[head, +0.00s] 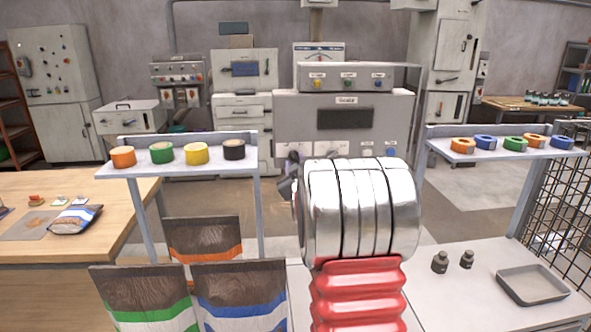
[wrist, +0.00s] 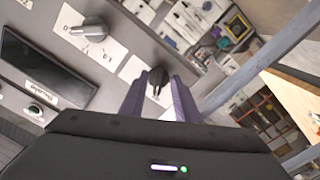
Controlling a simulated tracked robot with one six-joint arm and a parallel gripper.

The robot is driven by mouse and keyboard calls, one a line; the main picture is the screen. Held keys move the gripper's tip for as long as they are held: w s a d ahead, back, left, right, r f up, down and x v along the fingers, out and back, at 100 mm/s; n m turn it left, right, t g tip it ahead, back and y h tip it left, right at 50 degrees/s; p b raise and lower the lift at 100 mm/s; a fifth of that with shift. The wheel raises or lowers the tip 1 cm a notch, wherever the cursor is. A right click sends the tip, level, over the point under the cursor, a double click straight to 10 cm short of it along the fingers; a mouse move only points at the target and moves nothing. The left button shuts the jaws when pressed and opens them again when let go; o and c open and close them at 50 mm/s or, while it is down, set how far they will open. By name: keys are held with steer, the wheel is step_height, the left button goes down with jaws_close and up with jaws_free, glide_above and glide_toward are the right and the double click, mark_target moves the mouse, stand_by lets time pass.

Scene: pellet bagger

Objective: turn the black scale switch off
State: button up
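The scale cabinet (head: 290,108) stands at the back centre in the head view, with a "Scale" label over a dark display. In the wrist view a small black switch (wrist: 157,76) sits on a white plate on a grey panel. My gripper (wrist: 160,84) has its two purple-grey fingers apart, with the black switch showing between their tips. I cannot tell whether either finger touches it. In the head view my gripper (head: 290,170) is a dark shape low at the cabinet's left, partly behind my arm. The switch is not clear there.
A larger dark knob (wrist: 93,29) on a white plate is at upper left in the wrist view, near a dark display (wrist: 45,68). In the head view, shelves with coloured rings (head: 196,154) and pellet bags (head: 240,290) flank my arm. A grey tray (head: 532,285) lies right.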

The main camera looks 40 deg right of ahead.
steer(key=v, duration=1.3)
steer(key=shift+s+a, duration=0.25)
steer(key=shift+a, duration=0.05)
steer(key=s+a+f+g+y, duration=0.2)
steer(key=a+y, duration=0.1)
steer(key=a, duration=0.8)
steer(key=s+a+f+g+y, duration=0.1)
steer(key=s+a+g+y, duration=0.15)
steer(key=a, duration=0.75)
steer(key=s+a+f+g+y, duration=0.2)
steer(key=s+a, duration=0.6)
steer(key=s, duration=0.1)
steer(key=s+a+f+g+y, duration=0.2)
steer(key=s+a+f+g, duration=0.1)
steer(key=s+a, duration=0.5)
steer(key=shift+s+f+n, duration=0.3)
steer(key=shift+s, duration=0.5)
steer(key=shift+y, duration=0.25)
